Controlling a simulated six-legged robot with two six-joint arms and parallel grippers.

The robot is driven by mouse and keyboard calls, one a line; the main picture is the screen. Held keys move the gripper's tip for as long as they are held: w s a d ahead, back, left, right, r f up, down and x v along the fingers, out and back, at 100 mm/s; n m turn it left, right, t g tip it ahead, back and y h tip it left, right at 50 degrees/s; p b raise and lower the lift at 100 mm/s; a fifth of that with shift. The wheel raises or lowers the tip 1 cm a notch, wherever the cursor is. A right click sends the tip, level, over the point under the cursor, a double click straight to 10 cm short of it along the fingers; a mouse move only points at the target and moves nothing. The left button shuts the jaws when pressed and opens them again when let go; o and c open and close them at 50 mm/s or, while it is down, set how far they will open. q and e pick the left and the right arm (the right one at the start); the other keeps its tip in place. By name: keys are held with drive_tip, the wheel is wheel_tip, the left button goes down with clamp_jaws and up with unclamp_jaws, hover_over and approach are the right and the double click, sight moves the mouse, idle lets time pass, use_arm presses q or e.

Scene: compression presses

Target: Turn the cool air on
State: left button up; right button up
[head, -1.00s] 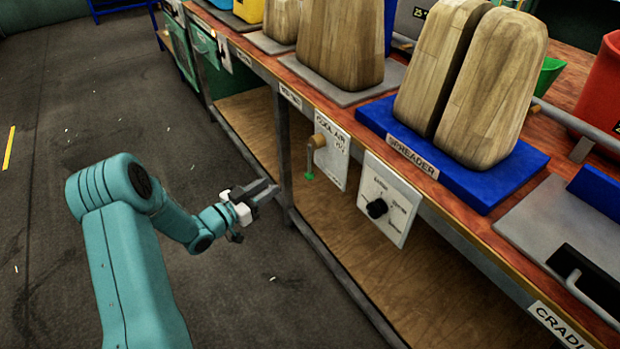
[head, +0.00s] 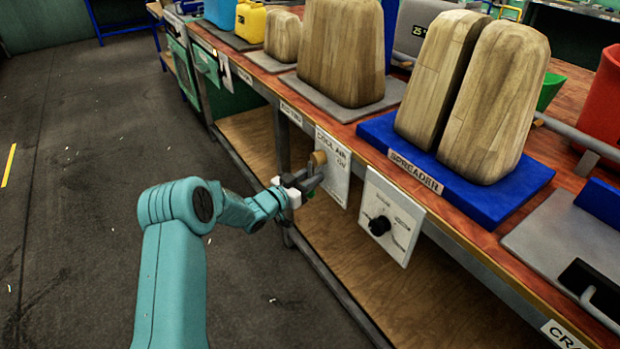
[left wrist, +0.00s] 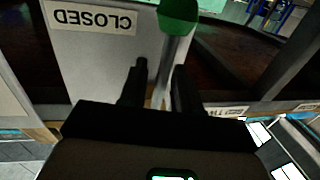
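The white COOL AIR panel (head: 338,180) hangs on the bench front. A brass-coloured valve part (head: 319,157) sticks out from it, and its lever is mostly hidden behind my left gripper (head: 313,178). In the left wrist view the panel (left wrist: 80,55) carries a CLOSED label (left wrist: 94,20), upside down. A grey lever (left wrist: 170,60) with a green end (left wrist: 178,14) lies between the two dark fingers of my left gripper (left wrist: 160,85). The fingers are apart, with a gap visible beside the lever. My right gripper is not in view.
Above, the bench carries wooden blocks (head: 496,110) on a blue SPREADER base (head: 510,190). A dark bench leg (head: 281,140) stands to the left. Open floor lies left of the bench.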

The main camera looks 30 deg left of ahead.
use_arm(q)
drive_tip(key=shift+c, duration=0.3)
clamp_jaws()
drive_tip(key=d+n+p, duration=0.1)
drive_tip(key=n, duration=0.1)
drive_tip(key=s+d+r+n+g+p, duration=0.1)
drive_tip(key=n+p, duration=0.1)
drive_tip(key=n, duration=0.1)
drive_tip(key=d+n+p, duration=0.1)
drive_tip(key=n+p, duration=0.1)
drive_tip(key=shift+s+r+n+g+h, duration=0.15)
drive_tip(key=shift+r+n+g+h, duration=0.15)
drive_tip(key=shift+r, duration=0.1)
drive_tip(key=n+p, duration=0.1)
drive_tip(key=d+r+n+p, duration=0.1)
drive_tip(key=n+p, duration=0.1)
drive_tip(key=r+n+g+p, duration=0.1)
drive_tip(key=p, duration=0.1)
drive_tip(key=shift+s+d+n+h, duration=0.2)
drive_tip(key=shift+s+n+h, duration=0.1)
drive_tip(key=shift+h, duration=0.1)
drive_tip(key=shift+d+r+n+h+p, duration=0.1)
drive_tip(key=shift+r+n+h+p, duration=0.25)
drive_tip(key=shift+n+p, duration=0.55)
drive_tip(key=shift+d+r+n+h+p, duration=0.1)
drive_tip(key=shift+r+n+h+p, duration=0.25)
drive_tip(key=shift+n+p, duration=0.5)
drive_tip(key=shift+r, duration=0.1)
